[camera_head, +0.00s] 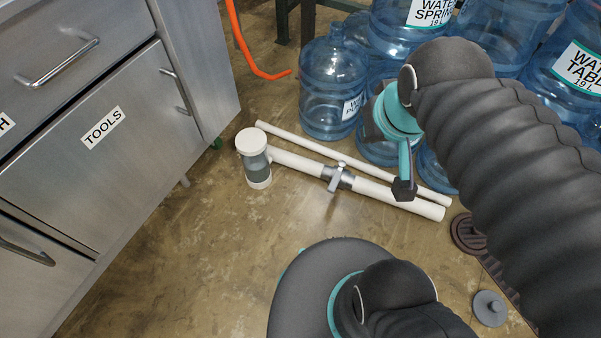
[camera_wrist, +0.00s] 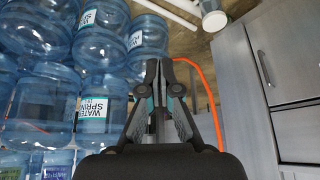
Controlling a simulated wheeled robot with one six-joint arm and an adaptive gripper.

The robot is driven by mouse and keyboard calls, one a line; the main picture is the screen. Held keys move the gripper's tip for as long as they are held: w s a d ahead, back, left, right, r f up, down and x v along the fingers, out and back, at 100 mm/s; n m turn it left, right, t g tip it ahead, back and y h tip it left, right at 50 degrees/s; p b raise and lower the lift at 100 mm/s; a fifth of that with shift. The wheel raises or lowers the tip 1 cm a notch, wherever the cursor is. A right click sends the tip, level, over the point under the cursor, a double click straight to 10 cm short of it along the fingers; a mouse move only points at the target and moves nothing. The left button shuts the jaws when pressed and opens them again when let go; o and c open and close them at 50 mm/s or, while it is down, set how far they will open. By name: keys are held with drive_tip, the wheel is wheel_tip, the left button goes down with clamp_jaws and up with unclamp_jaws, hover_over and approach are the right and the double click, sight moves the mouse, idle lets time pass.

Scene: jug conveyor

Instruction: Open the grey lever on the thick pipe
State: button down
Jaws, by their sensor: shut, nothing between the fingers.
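The thick white pipe (camera_head: 385,190) lies on the floor in the head view, with a grey and white upright fitting (camera_head: 254,160) at its left end. The grey lever (camera_head: 338,180) sits on a grey collar about midway along the pipe and sticks out toward the near side. My gripper (camera_head: 403,190) is shut and empty, to the right of the lever and apart from it, and overlaps the pipe in the picture. In the wrist view my gripper (camera_wrist: 159,66) has its fingertips together. The fitting (camera_wrist: 213,16) shows at the top there; I cannot make out the lever.
A thin white pipe (camera_head: 300,143) lies behind the thick one. Several blue water jugs (camera_head: 332,85) stand at the back right. A metal cabinet (camera_head: 100,190) stands at the left. An orange hose (camera_head: 245,52) hangs behind. The floor in front of the pipe's left half is clear.

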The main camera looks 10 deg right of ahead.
drive_tip(key=shift+w+a, duration=0.2)
drive_tip(key=w+a+f+n+g+h+b, duration=0.1)
drive_tip(key=w+f+n+g+b, duration=0.15)
drive_tip(key=w+f, duration=0.55)
drive_tip(key=w+a+f+n+g+b, duration=0.1)
drive_tip(key=w+f+n+g, duration=0.15)
drive_tip(key=w+f, duration=0.6)
drive_tip(key=w+a+f+n+g+h, duration=0.1)
drive_tip(key=w+f+n, duration=0.1)
drive_tip(key=f, duration=0.7)
drive_tip(key=w+a+f+n+g+h+b, duration=0.1)
drive_tip(key=w+a+f+n, duration=0.1)
drive_tip(key=w+f, duration=0.3)
drive_tip(key=w+a+f+n+b, duration=0.1)
drive_tip(key=w+f+n, duration=0.2)
drive_tip(key=f, duration=1)
drive_tip(key=shift+w+a+f+g+h, duration=0.3)
drive_tip(key=shift+w+g+h, duration=0.1)
